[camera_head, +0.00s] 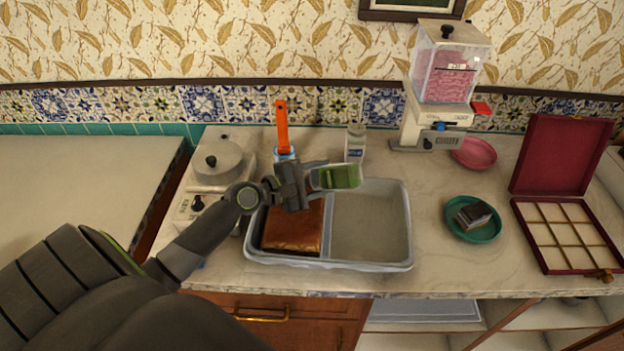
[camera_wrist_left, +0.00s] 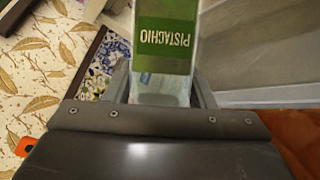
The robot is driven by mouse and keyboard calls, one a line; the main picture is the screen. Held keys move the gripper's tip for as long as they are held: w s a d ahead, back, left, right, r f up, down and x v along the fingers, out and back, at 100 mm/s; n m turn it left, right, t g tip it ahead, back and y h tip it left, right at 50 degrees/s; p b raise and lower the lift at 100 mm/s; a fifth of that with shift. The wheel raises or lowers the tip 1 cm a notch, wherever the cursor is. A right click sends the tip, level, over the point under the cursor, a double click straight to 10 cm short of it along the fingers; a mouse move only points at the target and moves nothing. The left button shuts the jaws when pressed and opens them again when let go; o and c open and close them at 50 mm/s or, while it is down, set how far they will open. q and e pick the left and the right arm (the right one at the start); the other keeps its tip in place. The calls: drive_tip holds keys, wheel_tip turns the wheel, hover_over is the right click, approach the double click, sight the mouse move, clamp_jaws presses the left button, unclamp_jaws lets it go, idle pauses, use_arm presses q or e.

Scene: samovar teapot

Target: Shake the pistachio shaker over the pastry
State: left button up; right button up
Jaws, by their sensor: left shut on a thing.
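My left gripper (camera_head: 318,177) comes in from the left and is shut on the pistachio shaker (camera_head: 343,176). The shaker has a green label and lies tilted well over, nearly sideways in the head view. In the left wrist view the shaker (camera_wrist_left: 165,45) stands out between the fingers, its PISTACHIO label upside down. The brown, glossy pastry (camera_head: 292,238) lies in the left part of a grey tray (camera_head: 405,225). The gripper and shaker appear above the tray's back edge, with the shaker toward the empty right part. My right gripper is not in view.
Behind the tray stand a clear bottle (camera_head: 355,143) and an orange-handled tool (camera_head: 282,125). At the right are a dispenser (camera_head: 440,100), a green plate (camera_head: 482,233) with a small dark cake, and an open red box (camera_head: 565,230).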

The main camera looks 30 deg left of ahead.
use_arm(q)
drive_tip(key=shift+r, duration=0.1)
wheel_tip(320, 180, up, 2)
drive_tip(key=p, duration=0.3)
drive_tip(key=shift+r, duration=0.25)
wheel_tip(320, 180, down, 3)
drive_tip(key=shift+r+b, duration=0.1)
drive_tip(key=shift+b, duration=1.15)
